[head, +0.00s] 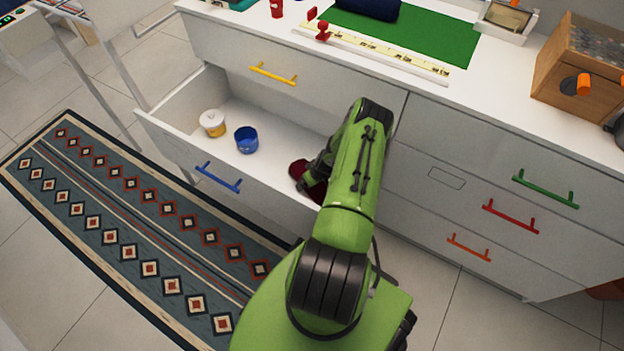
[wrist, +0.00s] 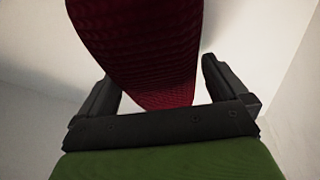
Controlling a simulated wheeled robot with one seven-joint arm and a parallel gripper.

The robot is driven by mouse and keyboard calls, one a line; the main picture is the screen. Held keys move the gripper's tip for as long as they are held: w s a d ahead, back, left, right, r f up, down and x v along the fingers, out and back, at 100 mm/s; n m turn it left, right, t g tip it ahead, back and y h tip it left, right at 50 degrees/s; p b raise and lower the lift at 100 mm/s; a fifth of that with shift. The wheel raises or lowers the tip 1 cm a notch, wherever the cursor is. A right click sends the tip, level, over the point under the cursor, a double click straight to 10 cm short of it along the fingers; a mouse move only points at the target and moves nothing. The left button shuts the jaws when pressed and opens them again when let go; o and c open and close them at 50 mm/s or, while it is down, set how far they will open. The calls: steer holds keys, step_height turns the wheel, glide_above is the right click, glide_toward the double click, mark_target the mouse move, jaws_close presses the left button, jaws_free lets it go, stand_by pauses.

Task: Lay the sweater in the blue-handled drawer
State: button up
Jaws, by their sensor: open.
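The blue-handled drawer (head: 157,121) is pulled open, with its blue handle (head: 218,178) on the front. A dark red knitted bundle, which looks like the sweater (head: 308,183), is at the right part of this drawer, partly hidden by my arm. In the wrist view the sweater (wrist: 150,45) lies between the spread fingers, with a gap beside the right finger. My gripper (wrist: 156,80) is open around it. In the head view my gripper (head: 312,178) is low over the drawer's right part. Whether the sweater rests fully on the drawer floor cannot be told.
A white and yellow pot (head: 212,123) and a blue cup (head: 246,140) stand in the drawer's left part. The yellow-handled drawer (head: 320,95) above is shut. The countertop holds a green mat (head: 425,35), a dark blue roll and a wooden box (head: 580,70).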

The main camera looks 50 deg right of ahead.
steer(key=p+v, duration=0.2)
steer(key=v, duration=0.5)
steer(key=shift+r+p, duration=0.1)
steer(key=shift+p, duration=0.2)
steer(key=w+a+r+n, duration=0.2)
steer(key=w+r, duration=0.5)
steer(key=r, duration=0.5)
steer(key=w+a+r+n, duration=0.1)
steer(key=a+r, duration=0.6)
steer(key=r, duration=0.4)
steer(key=w+a+r, duration=0.2)
steer(key=a+r, duration=0.5)
steer(key=r, duration=0.4)
steer(key=s+a+r, duration=0.5)
steer(key=a+r, duration=0.4)
steer(key=s+a+r, duration=0.2)
steer(key=s+a, duration=0.2)
steer(key=s, duration=0.3)
steer(key=s+a+r+t+y, duration=0.1)
steer(key=s+a+r, duration=0.1)
steer(key=s+a, duration=0.3)
steer(key=shift+s, duration=1.15)
